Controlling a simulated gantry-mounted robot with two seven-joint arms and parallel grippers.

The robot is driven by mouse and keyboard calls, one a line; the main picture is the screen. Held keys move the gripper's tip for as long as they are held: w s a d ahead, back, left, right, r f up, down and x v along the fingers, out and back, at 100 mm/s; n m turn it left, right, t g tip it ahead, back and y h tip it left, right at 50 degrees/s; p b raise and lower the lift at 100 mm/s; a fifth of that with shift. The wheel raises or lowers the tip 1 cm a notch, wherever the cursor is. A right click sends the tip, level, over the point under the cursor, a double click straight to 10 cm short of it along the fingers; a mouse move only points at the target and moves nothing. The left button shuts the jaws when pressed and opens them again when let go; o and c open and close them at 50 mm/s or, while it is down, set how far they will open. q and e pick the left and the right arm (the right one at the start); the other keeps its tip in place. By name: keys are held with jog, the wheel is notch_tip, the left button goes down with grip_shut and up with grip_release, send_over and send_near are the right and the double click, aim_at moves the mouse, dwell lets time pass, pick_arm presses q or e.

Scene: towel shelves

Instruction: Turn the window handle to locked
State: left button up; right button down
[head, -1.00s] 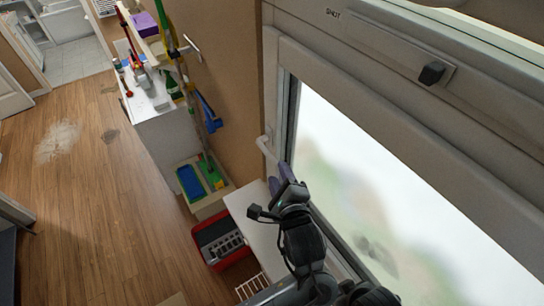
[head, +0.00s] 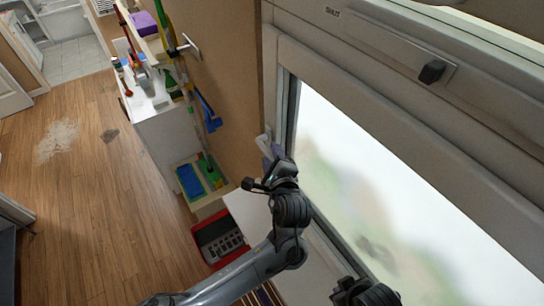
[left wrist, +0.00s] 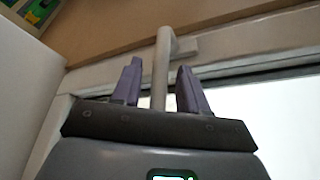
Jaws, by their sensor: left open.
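The white window handle (head: 264,142) is on the left side of the window frame, partly hidden by my left gripper in the head view. In the left wrist view the handle (left wrist: 162,68) is a pale bar running down between the two purple fingers, with its mount at the top. My left gripper (head: 273,152) is open at the handle, a finger on each side. The handle's lower end is hidden behind the gripper body.
The window frame (head: 370,95) carries a dark knob (head: 432,71) on its upper rail. To the left are a brown wall (head: 225,60), a white cabinet (head: 160,130) with bottles and tools, and a red crate (head: 220,238). Wooden floor (head: 75,220) lies open farther left.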

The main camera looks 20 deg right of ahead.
pick_arm(q)
grip_shut()
pick_arm(e)
jog(key=shift+a, duration=0.1)
